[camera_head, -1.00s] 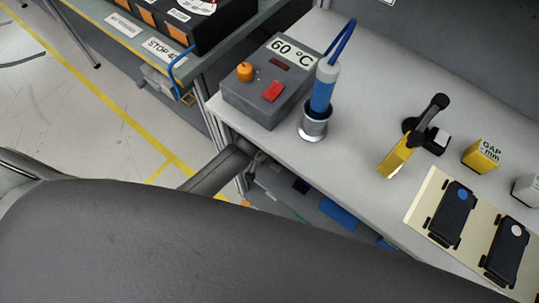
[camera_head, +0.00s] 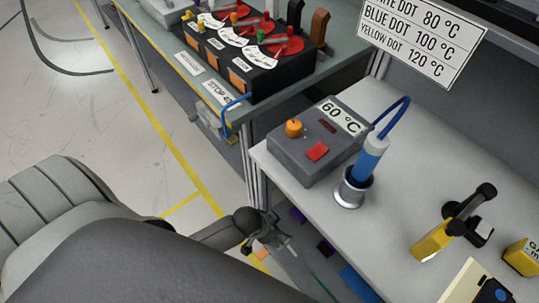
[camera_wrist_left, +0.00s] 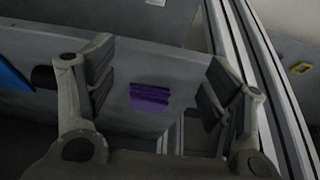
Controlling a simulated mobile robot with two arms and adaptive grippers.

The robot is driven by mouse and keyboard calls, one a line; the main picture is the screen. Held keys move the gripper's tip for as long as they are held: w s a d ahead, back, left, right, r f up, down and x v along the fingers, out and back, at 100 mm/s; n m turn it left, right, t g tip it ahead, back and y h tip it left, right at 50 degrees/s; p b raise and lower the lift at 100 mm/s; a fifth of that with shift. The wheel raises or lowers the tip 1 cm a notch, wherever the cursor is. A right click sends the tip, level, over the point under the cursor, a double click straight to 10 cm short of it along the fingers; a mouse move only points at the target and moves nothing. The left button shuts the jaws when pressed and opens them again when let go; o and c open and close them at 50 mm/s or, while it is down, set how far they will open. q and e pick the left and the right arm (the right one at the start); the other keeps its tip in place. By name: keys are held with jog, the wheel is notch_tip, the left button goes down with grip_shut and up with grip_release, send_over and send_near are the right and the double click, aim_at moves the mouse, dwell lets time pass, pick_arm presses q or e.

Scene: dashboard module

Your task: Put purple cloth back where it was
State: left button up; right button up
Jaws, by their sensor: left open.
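The purple cloth (camera_wrist_left: 150,97) lies folded or bunched on a grey surface in the left wrist view, seen between my fingers. My left gripper (camera_wrist_left: 158,82) is open, with one finger on each side of the cloth in the picture. Nothing is between its pads, and the cloth looks some way beyond them. In the head view my left gripper (camera_head: 277,243) is low, beside the white workbench's front edge. A small purple patch (camera_head: 297,215) shows below the bench near it; I cannot tell if it is the same cloth. My right gripper is out of view.
The white bench (camera_head: 300,195) carries a grey 60 °C control box (camera_head: 318,143), a blue-handled tool in a metal holder (camera_head: 363,170) and a yellow-black clamp (camera_head: 450,225). A blue item (camera_head: 360,283) lies below the bench. A green table stands behind, left.

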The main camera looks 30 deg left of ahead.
pick_arm(q)
jog(key=shift+s+a, duration=0.3)
jog(key=shift+s, duration=0.6)
jog(key=s+a+f+n+g+y, duration=0.1)
jog(key=s+a+f, duration=0.25)
jog(key=f, duration=0.45)
jog(key=s+a+f+g, duration=0.1)
jog(key=s+a+f, duration=0.1)
jog(key=s+f, duration=0.45)
jog(key=s+f+g, duration=0.1)
jog(key=s+f, duration=0.9)
jog(key=s, duration=0.5)
jog(key=shift+a+f+n+y, duration=0.15)
jog(key=shift+f+n+y, duration=0.05)
jog(key=shift+n+y, duration=0.1)
